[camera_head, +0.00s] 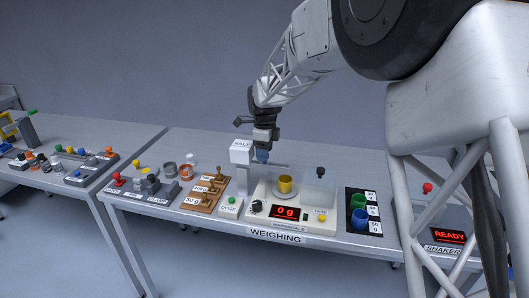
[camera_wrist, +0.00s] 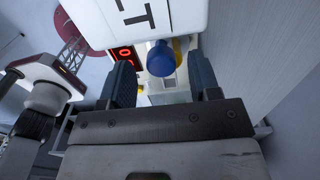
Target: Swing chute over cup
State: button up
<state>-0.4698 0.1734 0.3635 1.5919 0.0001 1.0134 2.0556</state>
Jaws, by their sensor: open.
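My gripper (camera_head: 262,155) is beside the hopper's right side, above a thin grey bar (camera_head: 275,164). In the wrist view my gripper (camera_wrist: 162,72) is open. A round blue knob (camera_wrist: 161,58) shows between its fingers, with gaps on both sides. I cannot tell whether the knob belongs to the chute. The yellow cup (camera_head: 285,184) stands on the scale pan, and its edge shows behind the knob.
The weighing scale (camera_head: 287,229) reads 0 g. A clear panel with a black knob (camera_head: 320,171) stands right of the cup. Blue and green cups (camera_head: 360,217) are at right. Weights on a wooden block (camera_head: 207,192) and a green-button dose box (camera_head: 230,207) are at left.

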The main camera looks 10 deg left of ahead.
jog(key=shift+r, duration=3.6)
jog(key=shift+s+d+r, duration=0.2)
jog(key=shift+d+r, duration=0.05)
jog(key=shift+d, duration=0.2)
jog(key=s+d+r+n+t, duration=0.1)
jog(key=s+d+r+n, duration=0.35)
jog(key=s+d, duration=0.65)
jog(key=s+d+r+n, duration=0.3)
jog(key=s+d+n, duration=0.35)
jog(key=d, duration=0.65)
jog(key=s+d+f+n, duration=0.2)
jog(key=s+d, duration=0.2)
jog(key=s, duration=0.4)
jog(key=s+d+f+n+t, duration=0.1)
jog(key=s+d, duration=0.3)
jog(key=s, duration=0.5)
jog(key=s+d+f+n, duration=0.4)
jog(key=s+d, duration=0.1)
jog(key=s, duration=0.4)
jog(key=shift+s+t, duration=0.25)
jog(key=shift+t, duration=0.05)
